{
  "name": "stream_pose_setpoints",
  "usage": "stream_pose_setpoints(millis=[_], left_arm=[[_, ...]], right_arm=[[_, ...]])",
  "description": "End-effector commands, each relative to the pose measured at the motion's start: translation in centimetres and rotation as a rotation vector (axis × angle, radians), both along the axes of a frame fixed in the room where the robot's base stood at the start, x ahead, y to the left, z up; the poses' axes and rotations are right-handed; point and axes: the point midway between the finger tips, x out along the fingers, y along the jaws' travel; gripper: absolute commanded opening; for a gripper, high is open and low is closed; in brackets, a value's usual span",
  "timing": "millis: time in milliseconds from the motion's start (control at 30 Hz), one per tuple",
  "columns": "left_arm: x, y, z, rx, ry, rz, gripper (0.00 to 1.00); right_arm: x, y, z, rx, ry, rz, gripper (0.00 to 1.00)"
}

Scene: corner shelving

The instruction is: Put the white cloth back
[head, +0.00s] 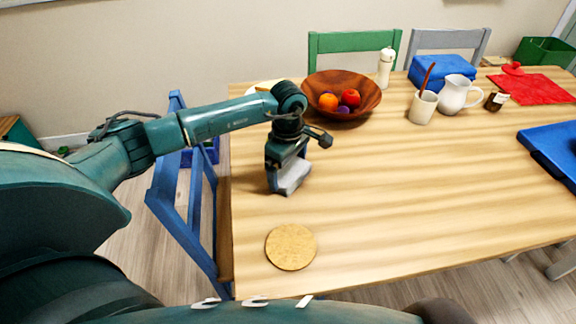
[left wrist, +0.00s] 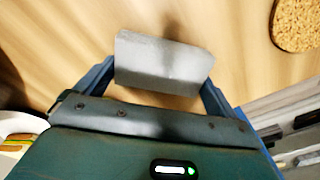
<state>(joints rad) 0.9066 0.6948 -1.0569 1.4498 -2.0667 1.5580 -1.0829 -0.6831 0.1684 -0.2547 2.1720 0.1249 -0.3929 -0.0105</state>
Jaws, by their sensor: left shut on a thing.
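The white cloth (head: 294,178) shows as a flat, light grey-white block at the end of my left gripper (head: 287,168) in the head view. In the left wrist view the cloth (left wrist: 165,58) lies across the space between the two blue fingers of my left gripper (left wrist: 160,80), which is shut on it. The cloth is over the left part of the wooden table (head: 400,190); I cannot tell whether it touches the top. My right gripper is not in view.
A round cork mat (head: 291,247) lies near the front edge. A wooden fruit bowl (head: 372,95), pepper mill (head: 385,68), white mug (head: 422,108) and pitcher (head: 455,95) stand behind. A blue chair (head: 178,205) is at the left. The table's middle is clear.

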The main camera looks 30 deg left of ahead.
Motion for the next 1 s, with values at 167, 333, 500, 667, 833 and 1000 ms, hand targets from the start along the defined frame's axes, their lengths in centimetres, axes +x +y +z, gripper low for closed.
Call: stream_pose_setpoints(millis=[167, 333, 500, 667, 833, 1000], left_arm=[[0.0, 0.0, -0.4, 0.0, 0.0, 0.0, 0.95], [0.0, 0.0, -0.3, 0.0, 0.0, 0.0, 1.0], [0.0, 0.0, 0.1, -0.001, 0.0, 0.0, 1.0], [0.1, 0.0, 2.0, -0.001, -0.004, -0.002, 1.0], [0.1, 0.0, 5.7, -0.001, -0.006, -0.001, 1.0], [0.1, 0.0, 9.2, -0.001, -0.006, 0.0, 1.0]], right_arm=[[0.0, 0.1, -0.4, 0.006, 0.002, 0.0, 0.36], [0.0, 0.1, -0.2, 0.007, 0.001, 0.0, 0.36], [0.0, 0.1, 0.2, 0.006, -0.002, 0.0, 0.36], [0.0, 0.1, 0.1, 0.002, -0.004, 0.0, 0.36], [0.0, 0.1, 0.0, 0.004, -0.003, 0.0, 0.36], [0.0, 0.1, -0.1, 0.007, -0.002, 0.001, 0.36]])
